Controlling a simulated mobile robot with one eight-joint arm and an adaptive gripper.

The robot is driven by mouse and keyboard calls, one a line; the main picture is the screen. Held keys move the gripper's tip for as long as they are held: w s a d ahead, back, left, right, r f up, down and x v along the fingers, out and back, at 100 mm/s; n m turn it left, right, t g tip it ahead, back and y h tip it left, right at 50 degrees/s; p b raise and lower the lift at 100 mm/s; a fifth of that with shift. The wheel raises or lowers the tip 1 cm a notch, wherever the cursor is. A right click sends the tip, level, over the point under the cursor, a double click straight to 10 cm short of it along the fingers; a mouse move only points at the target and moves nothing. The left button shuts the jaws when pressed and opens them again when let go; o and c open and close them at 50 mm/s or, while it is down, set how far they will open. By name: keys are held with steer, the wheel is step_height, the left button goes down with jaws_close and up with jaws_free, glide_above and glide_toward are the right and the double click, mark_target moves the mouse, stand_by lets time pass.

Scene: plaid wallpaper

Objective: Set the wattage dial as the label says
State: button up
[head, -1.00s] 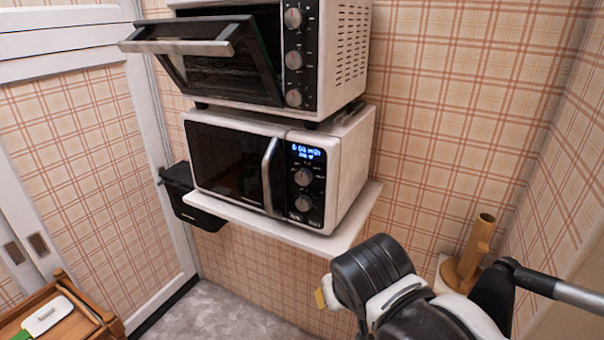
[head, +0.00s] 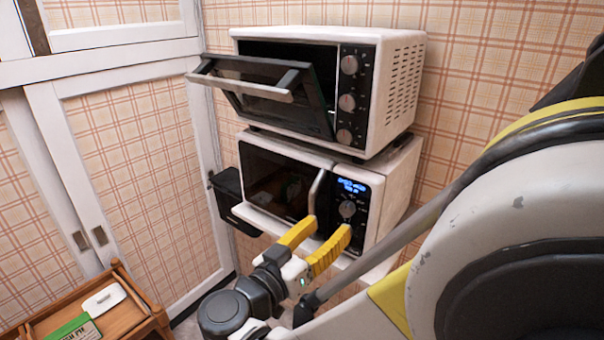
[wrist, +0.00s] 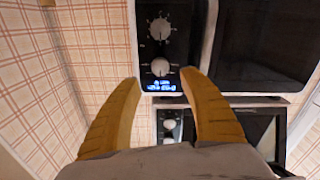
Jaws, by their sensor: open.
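The white microwave (head: 395,185) has a black control panel with a lit blue display (head: 353,186). Its upper dial (head: 347,208) is grey and round; it also shows in the wrist view (wrist: 161,68). Its lower dial (wrist: 160,28) shows in the wrist view, and my finger hides it in the head view. The dial markings are too small to read. My gripper (head: 326,228) is open and empty, with yellow fingers in front of the panel. In the wrist view the fingertips (wrist: 160,80) lie left and right of the panel, apart from the dials.
A toaster oven (head: 405,75) with its door (head: 255,88) hanging partly open stands on the microwave. A black bin (head: 228,187) hangs at the left. A wooden cart (head: 130,310) at lower left holds a white item (head: 104,299) and a green-and-white item (head: 75,330).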

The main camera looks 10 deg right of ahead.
mark_target(345, 211)
steer(key=b+x, duration=0.1)
steer(key=x, duration=0.6)
steer(key=shift+w+d+f, duration=0.1)
steer(key=shift+w+d, duration=0.1)
jaws_close()
